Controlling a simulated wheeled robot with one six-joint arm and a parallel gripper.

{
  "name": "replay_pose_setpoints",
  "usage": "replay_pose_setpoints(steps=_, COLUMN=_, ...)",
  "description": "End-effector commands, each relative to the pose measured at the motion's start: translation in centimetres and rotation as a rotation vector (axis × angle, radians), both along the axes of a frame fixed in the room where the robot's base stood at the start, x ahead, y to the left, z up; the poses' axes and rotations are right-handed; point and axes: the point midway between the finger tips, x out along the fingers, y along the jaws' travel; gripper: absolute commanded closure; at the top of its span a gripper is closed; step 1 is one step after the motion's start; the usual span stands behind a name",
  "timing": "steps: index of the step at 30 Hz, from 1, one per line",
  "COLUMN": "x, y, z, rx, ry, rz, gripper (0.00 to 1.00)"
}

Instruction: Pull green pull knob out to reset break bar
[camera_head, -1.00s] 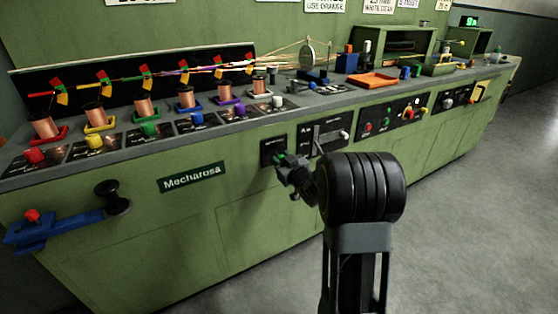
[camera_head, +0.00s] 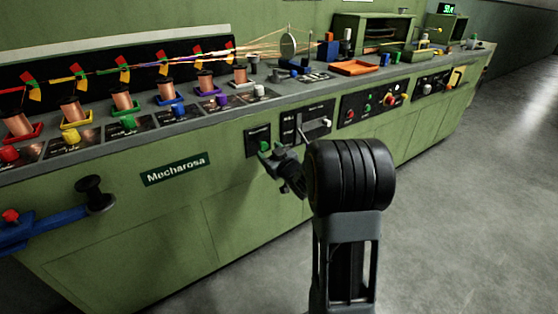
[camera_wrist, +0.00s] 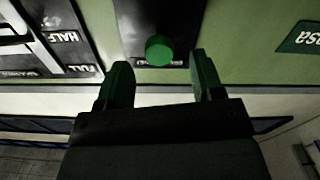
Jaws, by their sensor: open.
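The green pull knob (camera_wrist: 159,50) sits on a small black panel (camera_wrist: 160,20) on the front of the green machine. In the wrist view it lies between and just beyond the two fingertips of my gripper (camera_wrist: 158,72), which is open and empty. In the head view the green knob (camera_head: 264,146) shows at the lower part of its black panel (camera_head: 257,136), just up and left of my gripper (camera_head: 272,155). Its base is hidden from the wrist view.
A panel with a silver lever (camera_head: 316,124) is just right of the knob. A green Mecharosa plate (camera_head: 173,169) is to the left. Copper spools (camera_head: 74,107) line the console top. A blue arm with a black knob (camera_head: 92,190) projects at left. Open floor lies right.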

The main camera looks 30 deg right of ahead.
Motion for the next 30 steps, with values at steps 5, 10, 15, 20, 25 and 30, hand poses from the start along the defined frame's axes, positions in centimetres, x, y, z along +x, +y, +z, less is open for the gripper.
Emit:
replay_pose_setpoints(steps=5, x=-2.9, y=-0.5, z=0.3, rx=0.0, ry=0.001, rz=-0.005, gripper=0.39)
replay_pose_setpoints(steps=10, x=-6.5, y=-1.0, z=0.3, rx=0.0, ry=0.002, rz=-0.006, gripper=0.39)
replay_pose_setpoints(steps=15, x=-9.6, y=-1.3, z=0.2, rx=-0.001, ry=0.001, rz=-0.005, gripper=0.39)
replay_pose_setpoints(steps=20, x=-11.7, y=-1.5, z=0.1, rx=0.0, ry=0.001, rz=-0.005, gripper=0.39)
replay_pose_setpoints(steps=25, x=-12.9, y=-1.6, z=0.1, rx=0.0, ry=0.001, rz=-0.003, gripper=0.39)
replay_pose_setpoints(steps=30, x=-13.2, y=-1.6, z=0.0, rx=0.0, ry=0.001, rz=-0.002, gripper=0.39)
